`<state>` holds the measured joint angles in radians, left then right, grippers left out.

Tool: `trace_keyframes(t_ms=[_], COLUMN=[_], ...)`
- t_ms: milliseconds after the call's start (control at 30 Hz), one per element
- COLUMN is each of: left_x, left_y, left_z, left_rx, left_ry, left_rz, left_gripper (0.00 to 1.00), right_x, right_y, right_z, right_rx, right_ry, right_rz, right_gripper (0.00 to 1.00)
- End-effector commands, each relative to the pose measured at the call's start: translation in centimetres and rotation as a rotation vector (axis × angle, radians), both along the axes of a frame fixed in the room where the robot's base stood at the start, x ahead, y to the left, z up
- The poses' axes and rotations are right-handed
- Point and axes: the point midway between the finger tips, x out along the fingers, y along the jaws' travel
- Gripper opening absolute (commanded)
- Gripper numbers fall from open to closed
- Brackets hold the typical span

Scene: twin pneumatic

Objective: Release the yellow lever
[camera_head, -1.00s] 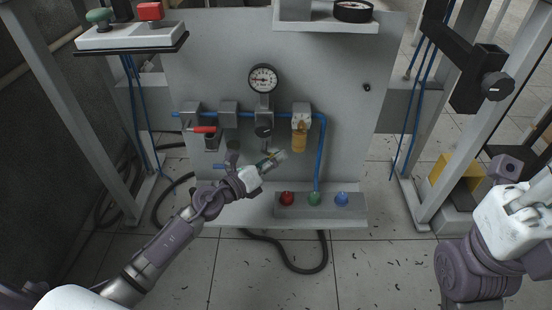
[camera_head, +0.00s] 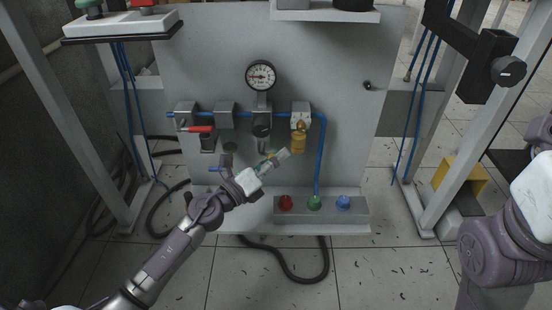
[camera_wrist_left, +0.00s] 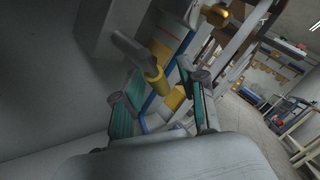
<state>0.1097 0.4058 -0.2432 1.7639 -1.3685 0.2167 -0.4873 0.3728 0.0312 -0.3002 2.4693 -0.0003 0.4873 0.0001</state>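A yellow part (camera_head: 299,143), which looks like the yellow lever, hangs below the rightmost fitting on the blue pipe of the grey panel. My left gripper (camera_head: 282,155) is just below and left of it, apart from it, with its fingers toward the panel. In the left wrist view the left gripper (camera_wrist_left: 163,108) is open, its green-padded fingers spread. A grey cylinder with a yellow end (camera_wrist_left: 158,82) lies ahead between them; I cannot tell whether it is the same part. Nothing appears gripped. My right arm shows at the right edge; its gripper is not in view.
A red-handled valve (camera_head: 200,129) and a pressure gauge (camera_head: 261,75) are on the panel (camera_head: 220,60). A box with red, green and blue buttons (camera_head: 315,203) sits on the low ledge below my left gripper. Frame posts (camera_head: 460,140) stand either side.

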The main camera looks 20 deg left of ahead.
Motion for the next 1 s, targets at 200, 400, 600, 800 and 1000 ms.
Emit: trace_keyframes(t_ms=[200,400,600,800,1000], left_x=[-0.1,-2.2,-6.0,-9.0,-10.3], left_y=[0.1,1.2,3.4,5.1,5.8], left_z=[0.0,-0.5,-1.1,-1.5,-1.7], left_rx=[0.0,0.001,-0.001,0.0,0.0], left_ry=[0.0,0.003,0.005,0.002,0.0], left_rz=[0.0,0.0,0.001,0.0,0.0], left_gripper=[0.41,0.41,0.41,0.41,0.41], right_x=[0.1,0.1,0.0,0.0,0.0], right_y=[0.0,0.0,0.0,0.0,0.0], right_z=[0.0,0.0,0.0,0.0,0.0], right_rx=[0.0,0.0,0.001,0.0,0.0], right_ry=[0.002,0.002,0.001,0.001,0.001], right_rz=[0.0,0.0,0.0,0.0,0.0], right_gripper=[0.0,0.0,0.0,0.0,0.0])
